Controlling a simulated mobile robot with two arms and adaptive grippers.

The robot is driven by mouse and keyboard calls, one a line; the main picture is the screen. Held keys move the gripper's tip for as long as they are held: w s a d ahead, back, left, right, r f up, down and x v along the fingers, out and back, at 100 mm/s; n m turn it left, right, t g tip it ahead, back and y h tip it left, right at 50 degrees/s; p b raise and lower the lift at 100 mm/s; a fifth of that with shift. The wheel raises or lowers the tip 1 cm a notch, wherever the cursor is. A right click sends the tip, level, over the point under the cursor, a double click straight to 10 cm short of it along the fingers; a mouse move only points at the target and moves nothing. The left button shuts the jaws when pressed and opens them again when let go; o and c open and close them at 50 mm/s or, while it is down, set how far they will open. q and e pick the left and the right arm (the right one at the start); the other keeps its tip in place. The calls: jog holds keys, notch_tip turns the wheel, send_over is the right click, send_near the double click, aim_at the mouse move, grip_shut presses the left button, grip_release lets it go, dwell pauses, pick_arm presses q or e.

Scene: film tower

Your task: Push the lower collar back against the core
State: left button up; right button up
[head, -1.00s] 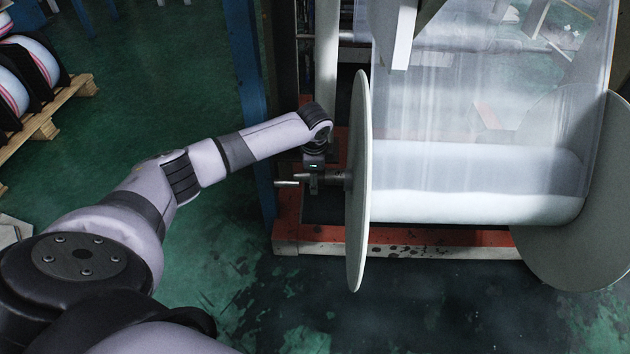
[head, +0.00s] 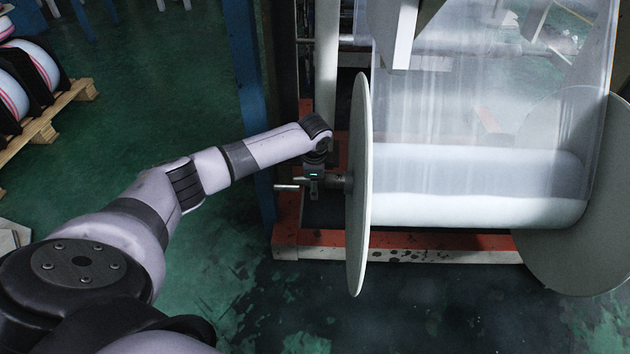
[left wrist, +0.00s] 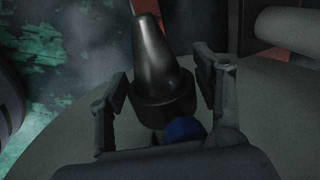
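In the head view a thin shaft (head: 287,186) sticks out to the left of a large pale disc (head: 357,200) at the end of the white film roll (head: 470,190). A short grey collar (head: 336,182) sits on the shaft beside the disc. My left gripper (head: 314,186) points down over the shaft, just left of this collar. In the left wrist view a dark tapered part with a round base (left wrist: 163,95) stands between the two spread fingers of my left gripper (left wrist: 165,90), with narrow gaps visible. A blue part (left wrist: 184,129) shows below it. My right gripper is not in view.
A second pale disc (head: 575,250) stands at the roll's right end. An orange and white frame beam (head: 420,246) runs beneath the roll. A blue post (head: 246,90) stands behind my left arm. A wooden pallet (head: 60,112) with rolls is at far left. The green floor in front is clear.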

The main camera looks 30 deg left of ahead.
aim_at(339, 178)
pick_arm(q)
jog(key=c, duration=1.2)
jog(key=shift+w+d+p, duration=0.2)
jog(key=shift+w+d, duration=0.3)
jog(key=shift+d, duration=0.3)
jog(key=shift+w+d+p, duration=0.15)
jog(key=shift+w+d, duration=0.3)
jog(key=shift+d, duration=0.3)
jog(key=shift+w+d+p, duration=0.2)
jog(key=shift+w+d, duration=0.3)
jog(key=shift+d, duration=0.3)
jog(key=shift+c, duration=0.2)
jog(key=shift+w+d+r, duration=0.1)
jog(key=shift+w+d, duration=0.05)
jog(key=shift+d, duration=0.1)
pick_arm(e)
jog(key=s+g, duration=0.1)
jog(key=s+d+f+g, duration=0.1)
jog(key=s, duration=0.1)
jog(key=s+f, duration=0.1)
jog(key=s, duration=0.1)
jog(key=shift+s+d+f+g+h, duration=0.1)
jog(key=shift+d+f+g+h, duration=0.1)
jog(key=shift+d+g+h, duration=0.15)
pick_arm(q)
jog(key=o, duration=1.6)
jog(key=shift+d, duration=0.15)
jog(key=shift+o, duration=0.2)
